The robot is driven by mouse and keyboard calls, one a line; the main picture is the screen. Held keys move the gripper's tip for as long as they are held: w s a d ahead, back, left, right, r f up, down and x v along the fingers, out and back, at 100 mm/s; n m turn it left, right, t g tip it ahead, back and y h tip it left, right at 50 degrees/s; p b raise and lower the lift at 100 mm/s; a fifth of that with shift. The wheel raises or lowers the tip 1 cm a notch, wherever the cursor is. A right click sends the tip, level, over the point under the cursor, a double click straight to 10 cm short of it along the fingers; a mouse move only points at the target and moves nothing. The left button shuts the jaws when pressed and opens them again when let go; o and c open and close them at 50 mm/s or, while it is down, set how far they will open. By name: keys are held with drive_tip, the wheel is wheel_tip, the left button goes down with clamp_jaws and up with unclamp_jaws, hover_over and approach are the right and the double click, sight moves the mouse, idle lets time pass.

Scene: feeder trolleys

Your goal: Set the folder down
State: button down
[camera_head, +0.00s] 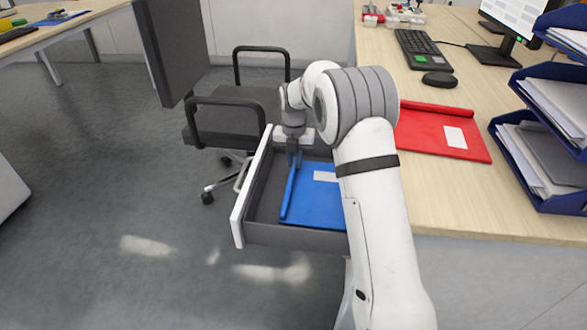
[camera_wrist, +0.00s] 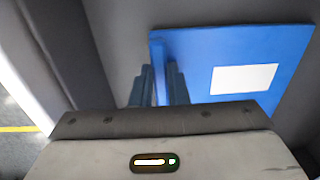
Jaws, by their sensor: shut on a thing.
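A blue folder (camera_head: 318,207) with a white label lies inside the open grey drawer (camera_head: 297,236), flat or nearly so. It also shows in the wrist view (camera_wrist: 200,47), with the drawer's grey walls around it. My gripper (camera_head: 292,158) reaches down into the drawer and is shut on the folder's raised spine edge at its left side. In the wrist view my gripper's two fingers (camera_wrist: 159,85) stand on either side of that spine. My arm hides the folder's right part in the head view. I cannot tell whether the folder's whole underside touches the drawer floor.
A red folder (camera_head: 440,130) lies on the desk (camera_head: 505,221) right of my arm. Blue letter trays (camera_head: 547,203), a keyboard (camera_head: 424,50), a mouse (camera_head: 440,79) and a monitor (camera_head: 497,53) stand on the desk. An office chair (camera_head: 225,122) is close behind the drawer. Open floor lies left.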

drive_tip(key=shift+f, duration=0.75)
drive_tip(key=c, duration=1.4)
unclamp_jaws()
wheel_tip(320, 180, up, 12)
drive_tip(key=p, duration=0.4)
drive_tip(key=shift+p, duration=0.3)
